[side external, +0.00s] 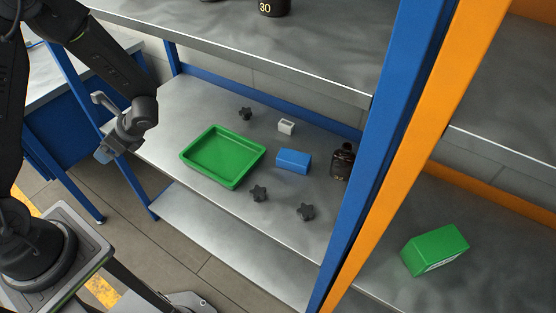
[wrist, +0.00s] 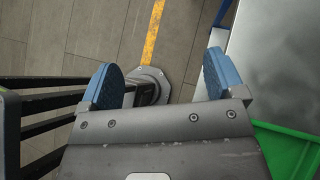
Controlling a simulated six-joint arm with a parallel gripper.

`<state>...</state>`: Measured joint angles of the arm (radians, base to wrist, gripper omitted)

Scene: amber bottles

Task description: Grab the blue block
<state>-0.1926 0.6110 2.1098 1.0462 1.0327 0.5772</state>
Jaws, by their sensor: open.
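The blue block (side external: 294,161) lies on the grey metal shelf (side external: 190,100), to the right of the green tray (side external: 187,163) in the side external view. My gripper (side external: 104,154) is off the shelf's left edge, well apart from the block. In the wrist view my gripper (wrist: 162,82) has its two blue-padded fingers spread wide with nothing between them. The floor shows below the fingers. The blue block is not in the wrist view.
Black star-shaped knobs (side external: 259,193), a small grey-white block (side external: 286,126) and a dark bottle (side external: 343,161) stand around the block. An upper shelf (side external: 300,50) overhangs the back. A blue post (side external: 385,150) rises at right. The green tray's corner (wrist: 290,150) shows in the wrist view.

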